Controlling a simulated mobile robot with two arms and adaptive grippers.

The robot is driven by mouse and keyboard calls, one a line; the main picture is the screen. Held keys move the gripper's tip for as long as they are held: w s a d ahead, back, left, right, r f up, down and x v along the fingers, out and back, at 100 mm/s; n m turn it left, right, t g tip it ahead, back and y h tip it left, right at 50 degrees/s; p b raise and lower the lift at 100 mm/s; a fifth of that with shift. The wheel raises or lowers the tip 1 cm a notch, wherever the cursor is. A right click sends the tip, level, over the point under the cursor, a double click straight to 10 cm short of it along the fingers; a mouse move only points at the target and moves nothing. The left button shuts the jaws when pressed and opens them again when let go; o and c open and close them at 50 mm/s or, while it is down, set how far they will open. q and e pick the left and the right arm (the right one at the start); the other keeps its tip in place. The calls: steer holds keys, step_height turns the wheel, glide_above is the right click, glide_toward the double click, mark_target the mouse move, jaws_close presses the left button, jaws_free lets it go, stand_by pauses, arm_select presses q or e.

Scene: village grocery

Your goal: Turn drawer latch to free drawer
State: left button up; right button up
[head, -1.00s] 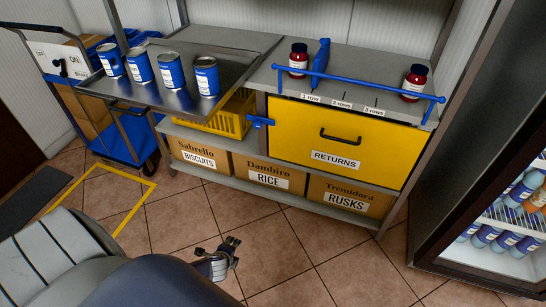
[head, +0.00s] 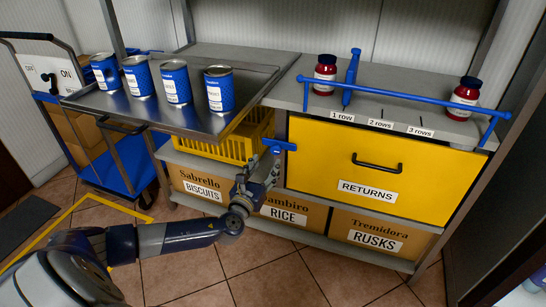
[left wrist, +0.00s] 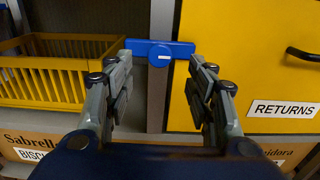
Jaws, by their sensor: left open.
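The blue drawer latch (head: 279,146) is on the post left of the yellow RETURNS drawer (head: 318,165). In the left wrist view the latch (left wrist: 160,52) lies horizontal, with a round hub bearing a white line. Its right end reaches over the edge of the drawer (left wrist: 250,75), which is shut. My left gripper (head: 262,162) is just in front of and slightly below the latch. In the left wrist view my left gripper (left wrist: 160,75) is open, its fingers on either side of the hub, with nothing held. My right gripper is not in view.
A yellow basket (head: 215,145) sits left of the post, below a metal tray (head: 150,112) holding several blue cans. Two red-lidded jars and a blue rail (head: 400,98) are above the drawer. Boxes (head: 375,232) fill the bottom shelf. The floor in front is clear.

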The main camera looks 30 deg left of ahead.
mark_target(275, 151)
arm_select(q)
steer(key=b+x, duration=0.1)
steer(key=x, duration=0.6)
steer(key=shift+w+a, duration=0.1)
steer(key=shift+w, duration=0.2)
steer(key=shift+c, duration=0.5)
steer(key=c, duration=0.9)
